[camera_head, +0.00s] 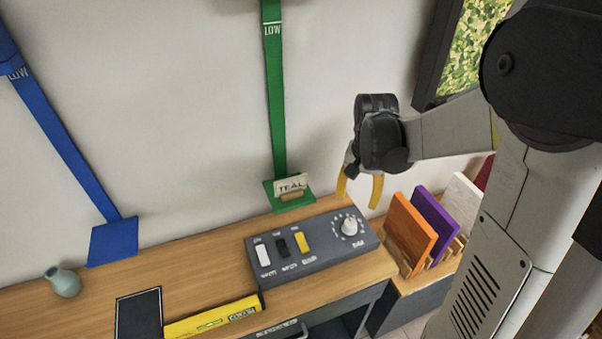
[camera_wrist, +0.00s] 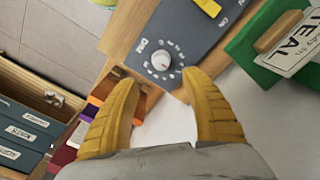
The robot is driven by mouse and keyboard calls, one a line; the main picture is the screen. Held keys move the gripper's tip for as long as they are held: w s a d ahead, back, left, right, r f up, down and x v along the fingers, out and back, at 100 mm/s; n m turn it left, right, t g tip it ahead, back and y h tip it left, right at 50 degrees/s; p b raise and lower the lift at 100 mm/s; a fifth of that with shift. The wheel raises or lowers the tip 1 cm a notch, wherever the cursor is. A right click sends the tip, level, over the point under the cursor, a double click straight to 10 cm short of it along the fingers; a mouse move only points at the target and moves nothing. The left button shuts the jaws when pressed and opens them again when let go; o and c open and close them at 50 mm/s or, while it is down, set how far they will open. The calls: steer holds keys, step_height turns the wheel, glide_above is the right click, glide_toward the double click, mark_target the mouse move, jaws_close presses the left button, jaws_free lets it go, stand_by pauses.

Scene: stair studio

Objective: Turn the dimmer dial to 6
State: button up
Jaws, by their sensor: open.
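The dimmer dial (camera_head: 349,227) is a white knob with a ring of marks on the right end of a dark grey control panel (camera_head: 322,263). In the wrist view the dial (camera_wrist: 160,61) sits just beyond my fingertips; its numbers are too small to read. The panel also carries a white, a black and a yellow switch (camera_head: 302,243). My gripper (camera_head: 359,191), with yellow fingers, is open and empty above and slightly right of the dial, apart from it. In the wrist view my gripper (camera_wrist: 168,85) has its fingers spread wide.
A green holder with a TEAL tag (camera_head: 291,186) stands behind the panel. Orange (camera_head: 408,230) and purple (camera_head: 436,222) boards stand in a rack at the right. A teal vase (camera_head: 63,281), a black pad (camera_head: 139,314) and a yellow bar (camera_head: 213,317) are on the wooden desk (camera_head: 200,255).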

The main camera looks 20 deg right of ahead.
mark_target(351, 222)
steer(key=shift+w+f, duration=0.5)
steer(key=shift+f, duration=0.35)
step_height(351, 222, down, 10)
steer(key=b, duration=0.4)
steer(key=shift+s+d+f, duration=0.1)
steer(key=shift+f, duration=0.15)
